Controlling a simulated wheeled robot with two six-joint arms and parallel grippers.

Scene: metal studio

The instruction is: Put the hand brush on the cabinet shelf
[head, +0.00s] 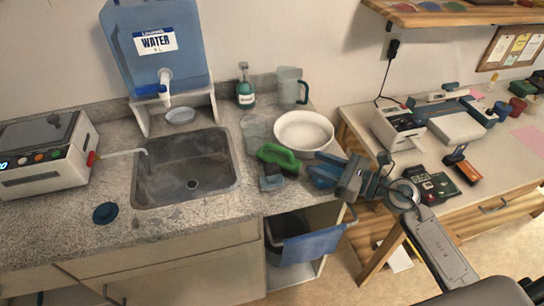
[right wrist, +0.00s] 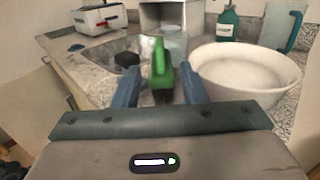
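The fingers are apart and empty in the right wrist view (right wrist: 158,82). My left gripper is out of view.
The white bowl (head: 303,131) stands close behind my right gripper. A clear cup (head: 254,128), a green bottle (head: 245,93) and a jug (head: 290,86) stand behind the brush. The sink (head: 187,178) is to its left. A dark bin with a blue front (head: 313,245) fills part of the open cabinet.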

